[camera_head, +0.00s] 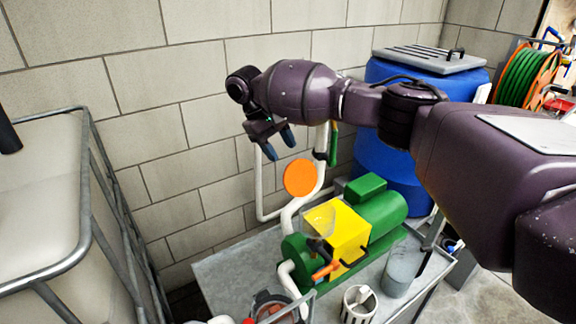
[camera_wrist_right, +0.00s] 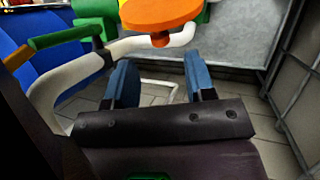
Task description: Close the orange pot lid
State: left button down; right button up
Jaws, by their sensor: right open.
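An orange disc, which looks like the orange lid (camera_head: 299,178), stands raised with its flat face showing, beside a white pipe above the green pump. It also shows at the top of the right wrist view (camera_wrist_right: 160,14), with a short orange stub under it. My right gripper (camera_head: 280,143) is above and slightly left of the disc in the head view, apart from it. Its two blue fingers (camera_wrist_right: 160,62) are spread with nothing between them. I cannot tell which vessel the disc belongs to. My left gripper does not show.
The green pump (camera_head: 378,212) with a yellow box (camera_head: 346,238) stands on a grey metal trolley (camera_head: 232,272). A white pipe (camera_head: 262,185) rises near the block wall. A blue barrel (camera_head: 385,172) stands behind. A caged white tank (camera_head: 40,210) is at left.

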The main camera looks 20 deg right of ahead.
aim_at(297, 177)
jog(key=shift+x, duration=2.65)
grip_shut()
